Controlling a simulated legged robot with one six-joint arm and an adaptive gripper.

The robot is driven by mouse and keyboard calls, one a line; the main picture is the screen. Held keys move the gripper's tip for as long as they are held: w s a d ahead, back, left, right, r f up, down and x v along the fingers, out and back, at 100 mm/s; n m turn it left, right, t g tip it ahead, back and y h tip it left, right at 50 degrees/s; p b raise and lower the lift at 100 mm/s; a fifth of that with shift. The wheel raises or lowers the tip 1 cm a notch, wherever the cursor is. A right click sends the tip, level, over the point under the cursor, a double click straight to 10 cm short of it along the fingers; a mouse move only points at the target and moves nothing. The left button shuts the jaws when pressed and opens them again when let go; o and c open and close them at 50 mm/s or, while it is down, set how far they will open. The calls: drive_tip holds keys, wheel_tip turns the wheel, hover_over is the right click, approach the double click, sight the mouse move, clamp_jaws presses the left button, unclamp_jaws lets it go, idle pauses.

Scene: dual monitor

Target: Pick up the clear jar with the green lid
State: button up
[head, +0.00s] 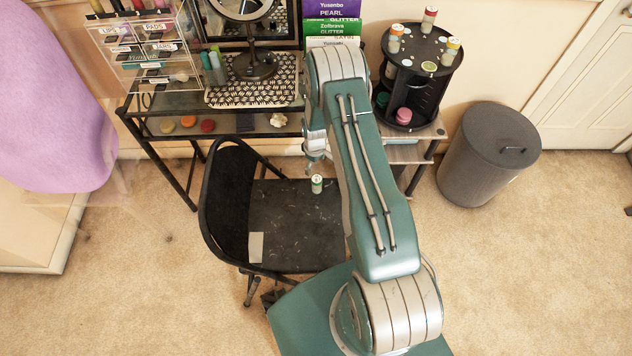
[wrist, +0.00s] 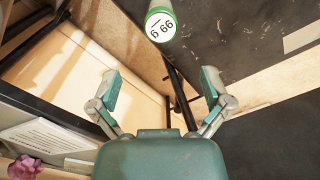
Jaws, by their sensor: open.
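A small clear jar with a green-rimmed, white-topped lid (head: 317,184) stands on the black chair seat near its back edge. In the wrist view the jar's lid (wrist: 160,23) shows at the top centre, with printed figures on it. My gripper (wrist: 160,88) is open and empty, its two fingers spread left and right. The jar lies beyond the fingertips, roughly centred between them and not touching. In the head view my gripper (head: 317,156) is small and partly hidden by my arm, just above the jar in the picture.
The black chair (head: 290,225) stands before a glass desk (head: 180,100) holding a mirror, organizer and books. A black round stand (head: 420,45) carries several similar jars. A grey bin (head: 490,155) stands at the right. A pink flower-like item (wrist: 25,167) shows in the wrist view.

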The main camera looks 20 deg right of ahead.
sight(317, 178)
wheel_tip(317, 178, down, 5)
drive_tip(key=shift+s+a+r, duration=0.1)
drive_tip(key=shift+a, duration=0.05)
drive_tip(key=f, duration=0.5)
drive_tip(key=shift+s+d, duration=0.25)
drive_tip(key=shift+d, duration=0.05)
drive_tip(key=shift+a+f, duration=0.1)
drive_tip(key=shift+f, duration=0.3)
drive_tip(key=c, duration=1.3)
